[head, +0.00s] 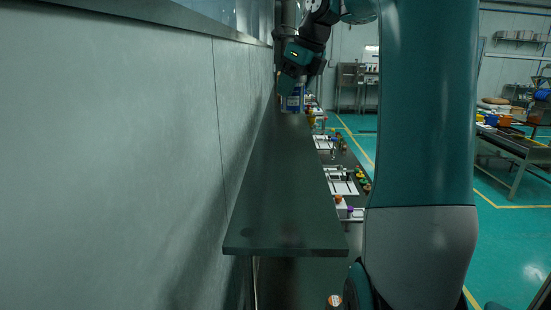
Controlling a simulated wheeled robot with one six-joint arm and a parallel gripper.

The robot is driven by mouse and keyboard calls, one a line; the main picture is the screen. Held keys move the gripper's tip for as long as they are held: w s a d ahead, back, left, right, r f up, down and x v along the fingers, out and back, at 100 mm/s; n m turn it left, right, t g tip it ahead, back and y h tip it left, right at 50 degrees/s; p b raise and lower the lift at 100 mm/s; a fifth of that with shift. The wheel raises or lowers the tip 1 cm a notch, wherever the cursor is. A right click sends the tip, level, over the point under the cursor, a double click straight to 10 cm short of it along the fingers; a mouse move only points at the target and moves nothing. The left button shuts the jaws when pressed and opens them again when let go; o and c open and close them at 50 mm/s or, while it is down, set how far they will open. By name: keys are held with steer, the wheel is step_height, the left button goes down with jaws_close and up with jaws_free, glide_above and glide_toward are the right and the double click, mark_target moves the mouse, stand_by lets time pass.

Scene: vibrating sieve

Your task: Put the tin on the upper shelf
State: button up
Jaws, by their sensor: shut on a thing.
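The upper shelf (285,205) is a long dark board running along the grey wall, away from me. My gripper (291,92) is at the far end of the shelf, pointing down, shut on a small blue tin (291,104). The tin is upright and shows just under the gripper, over the far part of the shelf. I cannot tell whether its base touches the board. The fingertips are small and partly hidden at this distance.
The near and middle shelf is bare. The wall (110,150) borders it on the left. Below on the right, a lower bench holds white trays (341,184) and small coloured items (361,177). My arm blocks much of the right. A table (515,145) stands farther right.

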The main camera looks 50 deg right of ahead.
steer(key=shift+f, duration=8.5)
steer(key=shift+s+f, duration=0.1)
steer(key=o, duration=1)
